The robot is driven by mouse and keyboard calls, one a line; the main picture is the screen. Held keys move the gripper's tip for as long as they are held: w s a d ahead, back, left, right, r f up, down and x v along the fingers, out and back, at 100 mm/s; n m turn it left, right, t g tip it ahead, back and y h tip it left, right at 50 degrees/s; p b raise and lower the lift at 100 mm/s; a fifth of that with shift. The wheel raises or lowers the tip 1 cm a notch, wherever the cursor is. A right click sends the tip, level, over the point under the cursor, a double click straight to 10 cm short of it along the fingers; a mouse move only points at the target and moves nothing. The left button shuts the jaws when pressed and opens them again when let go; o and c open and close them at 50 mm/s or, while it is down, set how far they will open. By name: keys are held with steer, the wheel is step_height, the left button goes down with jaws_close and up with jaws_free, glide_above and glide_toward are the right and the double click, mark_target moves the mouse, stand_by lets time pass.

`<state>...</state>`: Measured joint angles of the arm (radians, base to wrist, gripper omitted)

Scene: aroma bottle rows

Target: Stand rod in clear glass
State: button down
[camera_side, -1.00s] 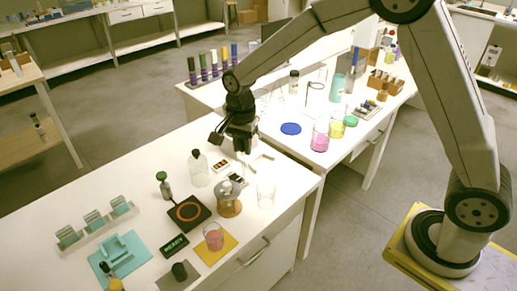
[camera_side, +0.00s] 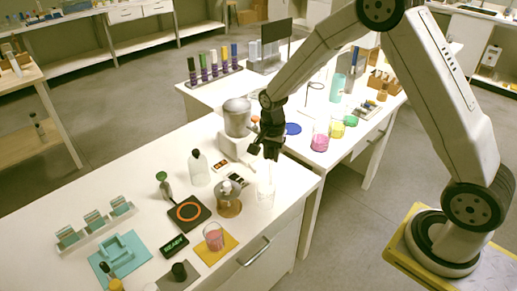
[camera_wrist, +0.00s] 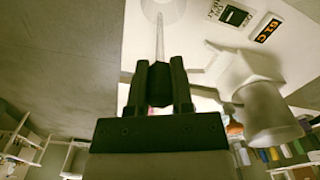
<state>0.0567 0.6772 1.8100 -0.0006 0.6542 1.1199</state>
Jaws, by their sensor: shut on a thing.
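My gripper (camera_side: 267,153) is shut on a thin clear rod and is above the clear glass (camera_side: 265,192) near the table's right edge. In the wrist view my gripper (camera_wrist: 160,82) has the rod (camera_wrist: 160,40) between its fingers, pointing away from them. The rod's far end overlaps a pale round outline at the top edge, which looks like the clear glass (camera_wrist: 163,9), partly cut off. In the side view the rod is too faint to tell whether its lower end is inside the glass or above it.
A white device with a grey drum (camera_side: 236,117) stands behind my gripper. A stand with a metal vessel (camera_side: 228,197) is left of the glass, with a black hotplate (camera_side: 188,213) beyond it. A pink beaker (camera_side: 214,237) sits on a yellow mat toward the front.

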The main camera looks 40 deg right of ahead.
steer(key=shift+f, duration=0.45)
steer(key=shift+f, duration=2.8)
steer(key=shift+c, duration=2.1)
jaws_free()
steer(key=shift+r, duration=3.9)
